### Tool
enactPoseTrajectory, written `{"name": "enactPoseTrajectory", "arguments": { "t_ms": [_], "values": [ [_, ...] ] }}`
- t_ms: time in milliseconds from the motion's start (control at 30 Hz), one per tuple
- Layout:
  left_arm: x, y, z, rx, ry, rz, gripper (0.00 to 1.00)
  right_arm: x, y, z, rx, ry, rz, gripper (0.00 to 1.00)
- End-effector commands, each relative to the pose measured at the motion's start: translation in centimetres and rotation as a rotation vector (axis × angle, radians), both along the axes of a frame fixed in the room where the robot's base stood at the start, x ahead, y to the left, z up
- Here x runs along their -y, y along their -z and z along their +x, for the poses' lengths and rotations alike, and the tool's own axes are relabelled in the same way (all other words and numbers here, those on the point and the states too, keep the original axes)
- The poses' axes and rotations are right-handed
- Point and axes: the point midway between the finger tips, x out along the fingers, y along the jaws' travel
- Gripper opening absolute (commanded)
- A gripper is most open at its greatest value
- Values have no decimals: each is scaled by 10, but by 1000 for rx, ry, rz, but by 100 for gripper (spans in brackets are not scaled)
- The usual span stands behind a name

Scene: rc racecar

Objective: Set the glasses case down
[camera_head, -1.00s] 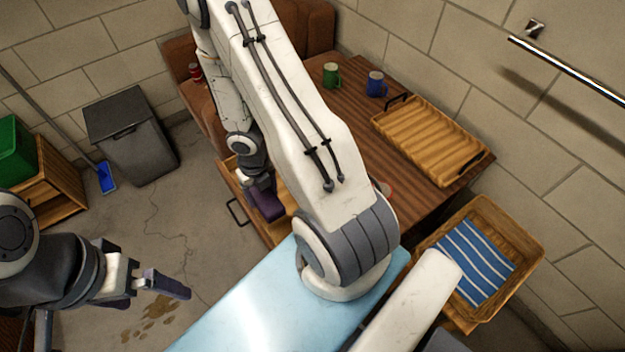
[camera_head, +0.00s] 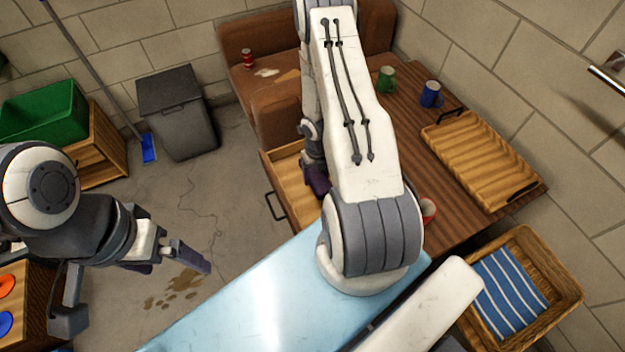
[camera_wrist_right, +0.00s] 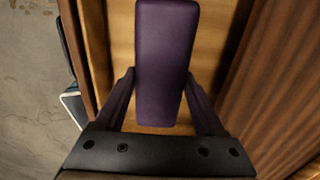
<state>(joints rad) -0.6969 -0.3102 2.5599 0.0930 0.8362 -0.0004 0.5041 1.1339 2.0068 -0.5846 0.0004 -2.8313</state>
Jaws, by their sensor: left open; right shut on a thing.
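The purple glasses case (camera_wrist_right: 166,65) is long with rounded edges. In the right wrist view it sits between the two fingers of my right gripper (camera_wrist_right: 160,82), which is shut on it. Below it is the bare wooden floor of an open drawer (camera_head: 291,190). In the head view the case (camera_head: 317,178) shows only partly, beside my right arm at the drawer. I cannot tell whether it touches the drawer floor. My left gripper (camera_head: 172,264) is open and empty, over the floor at the left.
A basket (camera_head: 565,290) with a striped cloth is at the right. A bin (camera_head: 178,112) stands left, with clear floor between.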

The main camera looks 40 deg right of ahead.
Motion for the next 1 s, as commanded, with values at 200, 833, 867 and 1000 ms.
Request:
{"name": "enactPoseTrajectory", "arguments": {
  "t_ms": [200,833,867,1000],
  "values": [
    [0,24,0,-1,0,1,100,7,23,-4,1,11,0,13],
    [0,35,0,0,0,0,100,5,34,-3,0,5,0,13],
    [0,35,0,0,0,0,100,5,33,-3,1,5,0,13],
    [0,34,0,0,0,0,100,5,32,-3,0,5,0,98]
  ]
}}
